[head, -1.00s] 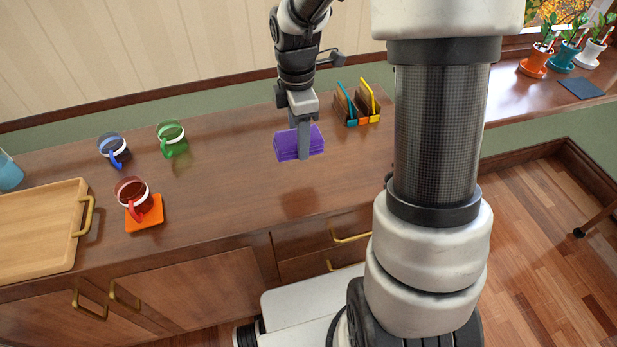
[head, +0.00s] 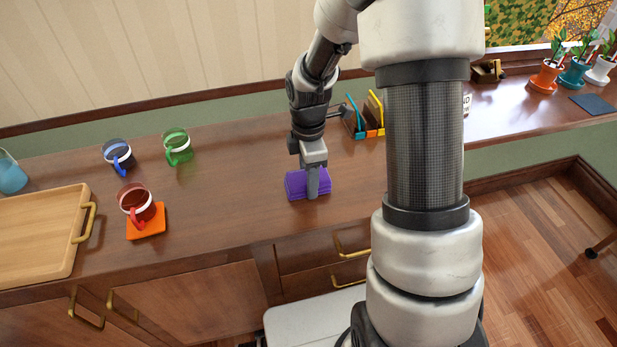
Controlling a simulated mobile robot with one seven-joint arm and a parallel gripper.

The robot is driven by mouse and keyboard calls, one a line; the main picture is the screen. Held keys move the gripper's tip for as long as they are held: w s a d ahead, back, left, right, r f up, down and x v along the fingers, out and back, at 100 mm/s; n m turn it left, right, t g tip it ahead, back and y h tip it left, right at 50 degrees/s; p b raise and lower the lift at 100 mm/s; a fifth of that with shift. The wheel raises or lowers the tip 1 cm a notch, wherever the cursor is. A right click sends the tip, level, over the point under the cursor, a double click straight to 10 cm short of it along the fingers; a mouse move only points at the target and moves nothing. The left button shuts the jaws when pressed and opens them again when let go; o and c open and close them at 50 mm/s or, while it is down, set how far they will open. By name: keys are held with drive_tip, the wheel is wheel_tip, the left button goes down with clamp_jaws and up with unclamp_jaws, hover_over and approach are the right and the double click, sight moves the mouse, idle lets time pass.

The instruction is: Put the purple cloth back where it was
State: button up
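The purple cloth (head: 296,186) is a folded stack of layers near the front edge of the wooden counter (head: 225,205), right of the middle. My gripper (head: 312,188) points down at it, with a finger in front of the cloth's near side. The fingers appear closed around the cloth, though the far finger is hidden. I cannot tell whether the cloth touches the counter or hangs slightly above it.
A wooden tray (head: 35,235) lies at left. A colourful file holder (head: 366,125) stands behind my gripper. Bare counter lies between mugs and cloth.

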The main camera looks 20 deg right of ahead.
drive_tip(key=shift+f, duration=0.15)
drive_tip(key=o, duration=1)
